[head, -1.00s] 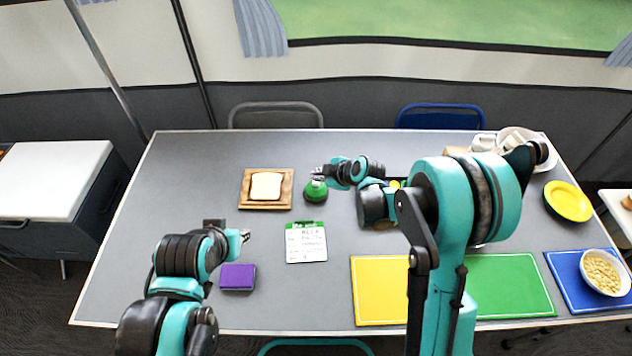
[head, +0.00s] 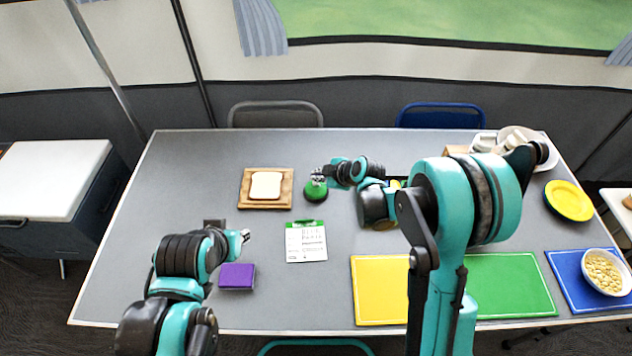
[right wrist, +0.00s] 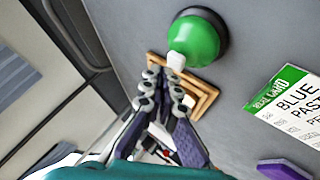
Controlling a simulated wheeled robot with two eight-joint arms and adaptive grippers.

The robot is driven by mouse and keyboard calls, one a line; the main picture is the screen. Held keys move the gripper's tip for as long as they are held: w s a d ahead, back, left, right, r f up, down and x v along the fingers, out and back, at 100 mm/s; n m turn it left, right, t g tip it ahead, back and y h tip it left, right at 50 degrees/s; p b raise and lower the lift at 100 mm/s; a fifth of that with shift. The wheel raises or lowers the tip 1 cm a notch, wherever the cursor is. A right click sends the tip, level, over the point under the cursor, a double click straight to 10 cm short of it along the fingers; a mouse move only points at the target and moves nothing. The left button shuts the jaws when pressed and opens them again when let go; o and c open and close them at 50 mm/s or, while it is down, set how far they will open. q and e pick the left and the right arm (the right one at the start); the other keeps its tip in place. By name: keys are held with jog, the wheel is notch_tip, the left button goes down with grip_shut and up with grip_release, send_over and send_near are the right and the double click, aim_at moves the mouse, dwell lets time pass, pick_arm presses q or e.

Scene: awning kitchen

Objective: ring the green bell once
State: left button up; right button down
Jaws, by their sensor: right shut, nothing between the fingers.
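The green bell (head: 315,192) stands on the grey table, between the bread board and my right arm. In the right wrist view the bell (right wrist: 196,40) is a green dome on a dark base with a pale knob (right wrist: 176,61). My right gripper (head: 319,176) is shut and empty, with its fingertips at the bell's top. In the right wrist view the fingertips (right wrist: 164,78) are right beside the knob; I cannot tell whether they touch it. My left gripper (head: 245,236) hangs over the table's left part, near a purple block; its jaws are too small to judge.
A bread slice on a wooden board (head: 286,199) lies left of the bell. A green-topped card (head: 306,247) and the purple block (head: 237,276) are nearer. Yellow (head: 378,300), green (head: 520,290) and blue (head: 572,290) mats lie at the front right. The table's left part is clear.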

jog(key=shift+f+b, duration=0.5)
jog(key=shift+f, duration=0.2)
dwell(0.6)
jog(key=shift+r, duration=0.1)
jog(key=shift+r+p, duration=0.65)
jog(key=shift+r, duration=0.25)
notch_tip(320, 180, up, 5)
jog(key=p, duration=0.3)
jog(key=shift+p, duration=0.3)
dwell(0.7)
